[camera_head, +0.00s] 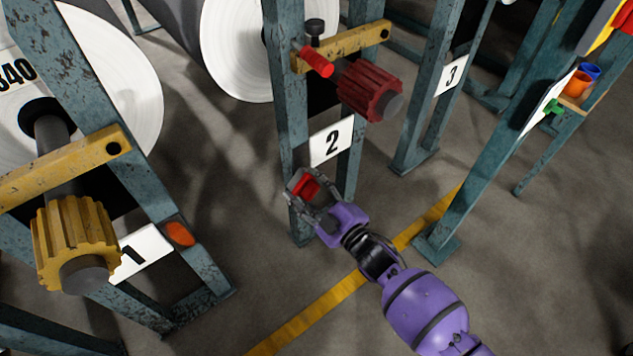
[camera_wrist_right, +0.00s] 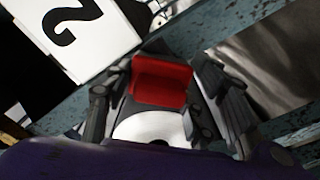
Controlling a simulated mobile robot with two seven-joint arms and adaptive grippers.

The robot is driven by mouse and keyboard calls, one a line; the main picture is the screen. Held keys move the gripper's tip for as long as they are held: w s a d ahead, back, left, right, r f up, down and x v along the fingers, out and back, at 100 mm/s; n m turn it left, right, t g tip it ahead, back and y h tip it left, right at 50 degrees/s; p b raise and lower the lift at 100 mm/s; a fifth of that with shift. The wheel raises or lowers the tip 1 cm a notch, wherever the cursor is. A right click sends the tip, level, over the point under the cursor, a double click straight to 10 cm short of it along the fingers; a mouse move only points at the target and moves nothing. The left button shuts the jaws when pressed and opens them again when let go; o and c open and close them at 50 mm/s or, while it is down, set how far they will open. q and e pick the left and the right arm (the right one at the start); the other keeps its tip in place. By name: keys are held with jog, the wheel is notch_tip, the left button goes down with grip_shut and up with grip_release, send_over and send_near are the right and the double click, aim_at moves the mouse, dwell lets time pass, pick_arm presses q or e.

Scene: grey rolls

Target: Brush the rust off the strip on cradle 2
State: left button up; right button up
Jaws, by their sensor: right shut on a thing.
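Cradle 2 is the blue-grey frame (camera_head: 290,130) in the middle of the head view, with a white "2" sign (camera_head: 332,142). The sign also shows at upper left in the right wrist view (camera_wrist_right: 75,35). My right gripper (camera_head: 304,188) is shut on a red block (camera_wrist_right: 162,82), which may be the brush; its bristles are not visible. The gripper is just below the sign, in front of the cradle's left post. Whether the block touches the post, I cannot tell. I cannot make out a rusty strip on cradle 2; the gripper covers part of the post. My left gripper is not in view.
Cradle 1 (camera_head: 190,265) stands at left with a yellow knob (camera_head: 75,240) and an orange oval patch (camera_head: 180,233). Cradle 2 has a red ribbed knob (camera_head: 370,90) and a red handle (camera_head: 317,61) above the sign. Cradle 3's sign (camera_head: 451,75) is farther right. Open floor lies below.

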aim_at(311, 196)
jog(key=shift+s+a+r, duration=0.15)
jog(key=shift+a+r, duration=0.05)
jog(key=shift+a, duration=0.3)
jog(key=shift+c, duration=0.7)
jog(key=shift+s, duration=0.1)
jog(key=shift+s+d+p, duration=0.15)
jog(key=shift+s+p, duration=0.1)
jog(key=shift+p, duration=0.1)
jog(key=p+v, duration=0.2)
jog(key=v, duration=0.2)
jog(key=shift+d, duration=0.15)
jog(key=shift+s+d+f, duration=0.1)
jog(key=shift+s+d, duration=0.25)
jog(key=shift+s, duration=0.15)
jog(key=shift+p+v, duration=0.7)
jog(key=shift+v, duration=0.8)
